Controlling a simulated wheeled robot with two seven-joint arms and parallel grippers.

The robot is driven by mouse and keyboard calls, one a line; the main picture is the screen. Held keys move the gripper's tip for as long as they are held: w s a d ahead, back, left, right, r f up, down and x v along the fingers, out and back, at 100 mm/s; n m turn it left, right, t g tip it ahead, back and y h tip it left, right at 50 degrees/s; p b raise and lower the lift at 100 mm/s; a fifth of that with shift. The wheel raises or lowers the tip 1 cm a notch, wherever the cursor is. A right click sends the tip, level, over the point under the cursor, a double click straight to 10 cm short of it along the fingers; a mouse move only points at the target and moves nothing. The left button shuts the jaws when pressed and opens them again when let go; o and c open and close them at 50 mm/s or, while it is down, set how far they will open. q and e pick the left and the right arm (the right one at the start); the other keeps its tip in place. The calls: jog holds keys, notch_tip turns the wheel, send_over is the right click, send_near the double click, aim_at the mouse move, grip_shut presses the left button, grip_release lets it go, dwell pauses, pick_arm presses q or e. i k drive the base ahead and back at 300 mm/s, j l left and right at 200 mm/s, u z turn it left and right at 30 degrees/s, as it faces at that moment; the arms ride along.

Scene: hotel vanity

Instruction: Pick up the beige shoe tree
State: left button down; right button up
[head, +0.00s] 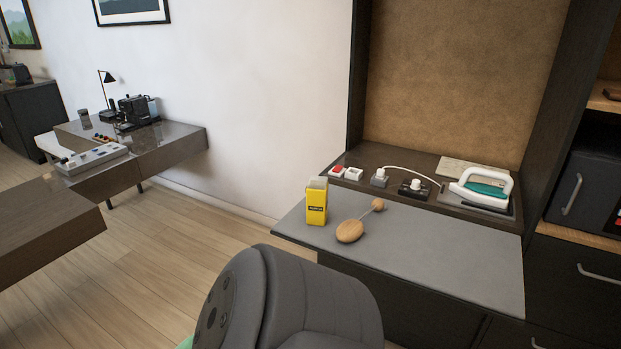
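The beige shoe tree (351,231) lies on the grey surface of the vanity (440,262). It has a large oval wooden end toward the front and a small round knob at the back right, joined by a thin stem. Neither of my grippers shows in the head view.
Behind the shoe tree are a white-and-green iron (483,187), a white cable, sockets (415,189) and a red switch (338,171). A dark grey rounded form (320,300) fills the front. The grey surface's right part is clear. Another desk (165,145) stands at the left.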

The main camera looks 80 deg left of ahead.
aim_at(349, 231)
jog(key=u, duration=2.25)
